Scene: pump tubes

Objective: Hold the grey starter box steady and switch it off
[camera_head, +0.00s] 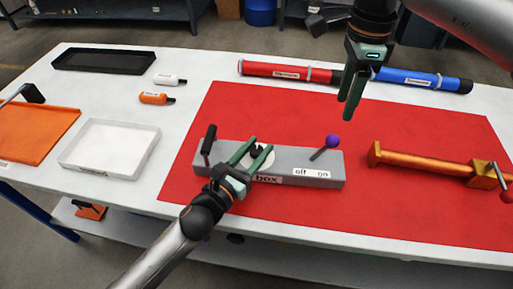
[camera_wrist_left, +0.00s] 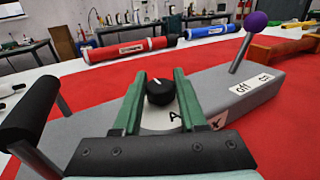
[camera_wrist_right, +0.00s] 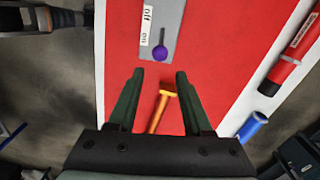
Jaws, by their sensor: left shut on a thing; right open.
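The grey starter box (camera_head: 330,172) lies on the red mat, with a label reading "off" and "on" (camera_head: 311,173) near its right end. A lever with a purple ball (camera_head: 333,141) stands there, tilted right, towards the "on" side. My left gripper (camera_head: 256,155) is at the middle of the box, shut on the black knob (camera_wrist_left: 160,92) on its pale dial. A black handle (camera_wrist_left: 30,105) stands at the box's left end. My right gripper (camera_head: 347,118) is open and empty above the mat, up and right of the purple ball, which also shows in the right wrist view (camera_wrist_right: 159,54).
A red tube (camera_head: 272,70) and a blue tube (camera_head: 412,78) lie at the back. An orange-gold pump (camera_head: 430,163) lies on the right of the mat (camera_head: 400,215). White (camera_head: 150,150), black and orange trays stand at left, with two small bottles.

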